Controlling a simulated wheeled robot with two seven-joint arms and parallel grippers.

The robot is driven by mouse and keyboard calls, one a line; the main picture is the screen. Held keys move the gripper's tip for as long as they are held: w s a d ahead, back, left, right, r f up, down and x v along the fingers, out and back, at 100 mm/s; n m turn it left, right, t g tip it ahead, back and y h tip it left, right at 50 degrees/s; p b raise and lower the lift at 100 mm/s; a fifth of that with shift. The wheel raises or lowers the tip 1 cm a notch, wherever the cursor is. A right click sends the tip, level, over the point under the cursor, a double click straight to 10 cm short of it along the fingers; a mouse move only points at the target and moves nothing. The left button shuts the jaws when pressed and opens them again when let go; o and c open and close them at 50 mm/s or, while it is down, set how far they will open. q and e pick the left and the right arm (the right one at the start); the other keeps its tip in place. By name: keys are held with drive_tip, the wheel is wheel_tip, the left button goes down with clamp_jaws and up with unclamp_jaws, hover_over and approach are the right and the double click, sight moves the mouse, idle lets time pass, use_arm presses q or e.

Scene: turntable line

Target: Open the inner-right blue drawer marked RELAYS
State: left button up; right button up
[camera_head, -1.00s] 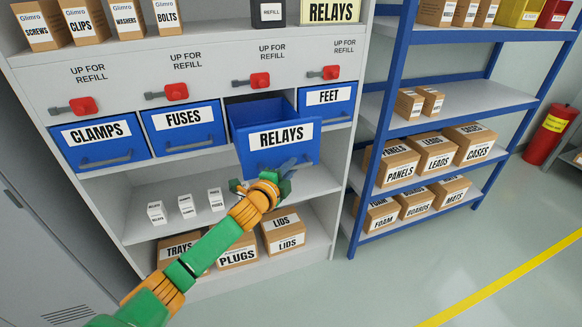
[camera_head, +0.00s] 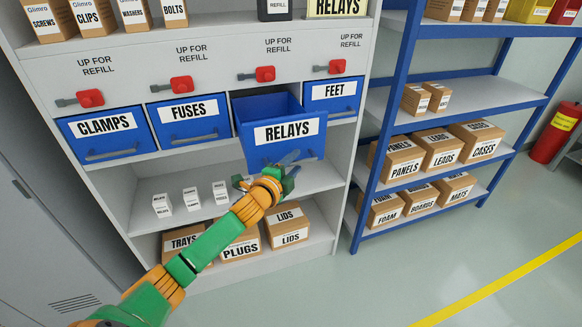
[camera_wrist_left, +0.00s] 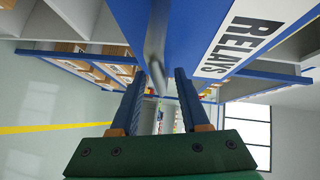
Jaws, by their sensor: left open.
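The blue RELAYS drawer (camera_head: 262,153) is the third from the left in the cabinet row. It stands pulled out, with its empty-looking inside partly showing. My left gripper (camera_head: 288,163) is at the lower part of its front, by the handle. In the left wrist view, the open fingers of my left gripper (camera_wrist_left: 160,80) are on either side of the grey handle bar's (camera_wrist_left: 157,45) lower end. A gap shows between them, and contact is not clear. The drawer front (camera_wrist_left: 190,35) fills the top there. My right gripper is not in view.
Red latches (camera_head: 265,74) sit above the row. Small white boxes (camera_head: 191,198) and cartons (camera_head: 288,226) stand on shelves below. Free floor (camera_head: 400,275) lies at front right.

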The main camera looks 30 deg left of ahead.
use_arm(q)
drive_tip(key=s, duration=0.4)
drive_tip(key=s+r, duration=0.1)
drive_tip(key=s, duration=0.1)
drive_tip(key=shift+s+d+b, duration=0.15)
drive_tip(key=shift+d+b, duration=0.05)
drive_tip(key=shift+b, duration=0.2)
drive_tip(key=s+d+f+n+g, duration=0.3)
drive_tip(key=s+f, duration=0.2)
drive_tip(key=f, duration=0.1)
drive_tip(key=s+d+f+n+g, duration=0.2)
drive_tip(key=s+f+n, duration=0.15)
drive_tip(key=f, duration=0.35)
drive_tip(key=s+d+f+n+g+h, duration=0.1)
drive_tip(key=s+d+f+n+g, duration=0.25)
drive_tip(key=s, duration=0.55)
drive_tip(key=s+d+f+n+g, duration=0.3)
drive_tip(key=s+d+g, duration=0.1)
drive_tip(key=s, duration=0.5)
wheel_tip(320, 180, down, 17)
drive_tip(key=s+g, duration=0.2)
drive_tip(key=s, duration=0.1)
drive_tip(key=s+a+f, duration=0.2)
drive_tip(key=s+f, duration=0.8)
drive_tip(key=s, duration=0.2)
drive_tip(key=shift+a+f+g, duration=0.15)
drive_tip(key=shift+f+g, duration=0.05)
drive_tip(key=shift+g, duration=0.25)
